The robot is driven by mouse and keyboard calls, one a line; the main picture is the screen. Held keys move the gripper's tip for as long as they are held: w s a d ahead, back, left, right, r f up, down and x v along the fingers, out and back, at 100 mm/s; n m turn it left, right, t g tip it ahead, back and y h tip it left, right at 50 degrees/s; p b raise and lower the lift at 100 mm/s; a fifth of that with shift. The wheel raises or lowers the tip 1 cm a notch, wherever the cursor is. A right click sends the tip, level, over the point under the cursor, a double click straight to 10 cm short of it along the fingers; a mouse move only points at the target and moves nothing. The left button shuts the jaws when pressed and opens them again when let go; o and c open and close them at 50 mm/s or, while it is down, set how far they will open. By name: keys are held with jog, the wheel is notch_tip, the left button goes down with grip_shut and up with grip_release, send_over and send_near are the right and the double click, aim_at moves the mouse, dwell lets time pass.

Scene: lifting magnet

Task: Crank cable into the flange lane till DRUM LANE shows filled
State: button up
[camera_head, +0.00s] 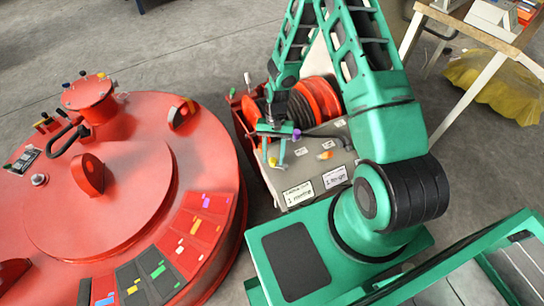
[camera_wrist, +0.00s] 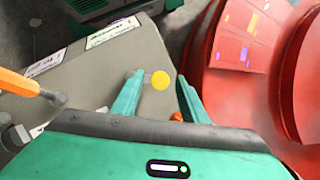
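The cable drum (camera_head: 316,98), with red and dark bands, sits on a grey winch housing (camera_head: 312,172) in the head view. My gripper (camera_head: 279,148) is over the housing's left part, near a purple knob (camera_head: 296,134). In the wrist view, my gripper's two green fingers (camera_wrist: 158,98) are apart. A round yellow knob (camera_wrist: 160,80) shows in the gap between them; whether they touch it I cannot tell. An orange handle (camera_wrist: 25,84) with a grey end shows at the left. Which part is the crank is unclear, and I cannot read any DRUM LANE display.
A large red magnet disc (camera_head: 100,205) with coloured tabs fills the left of the head view, close beside the housing. White labels (camera_head: 298,194) are on the housing's front. A table (camera_head: 480,30) and a yellow heap (camera_head: 490,85) are at the upper right. Grey floor is free behind.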

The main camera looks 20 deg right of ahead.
jog(key=shift+f, duration=0.1)
grip_shut()
dwell(0.3)
jog(key=m, duration=0.2)
jog(key=w+d+m+y, duration=0.1)
jog(key=m, duration=0.1)
jog(key=shift+w+d+t, duration=0.1)
jog(key=shift+d+t, duration=0.05)
jog(key=shift+t, duration=0.25)
jog(key=m, duration=0.1)
jog(key=d+m+t, duration=0.1)
jog(key=m, duration=0.1)
jog(key=m+y, duration=0.1)
jog(key=shift+w+d+t, duration=0.3)
jog(key=shift+w+d, duration=0.05)
jog(key=shift+d, duration=0.05)
jog(key=d+m+t, duration=0.1)
jog(key=m, duration=0.2)
jog(key=d+m+t, duration=0.1)
jog(key=m, duration=0.1)
jog(key=shift+d+m, duration=0.2)
jog(key=shift+m, duration=0.2)
jog(key=m, duration=0.1)
jog(key=d+m+t, duration=0.1)
jog(key=m, duration=0.1)
jog(key=s+d+m+t, duration=0.1)
jog(key=m, duration=0.1)
jog(key=shift+s, duration=0.1)
jog(key=shift+m+h, duration=0.3)
jog(key=shift+m, duration=0.1)
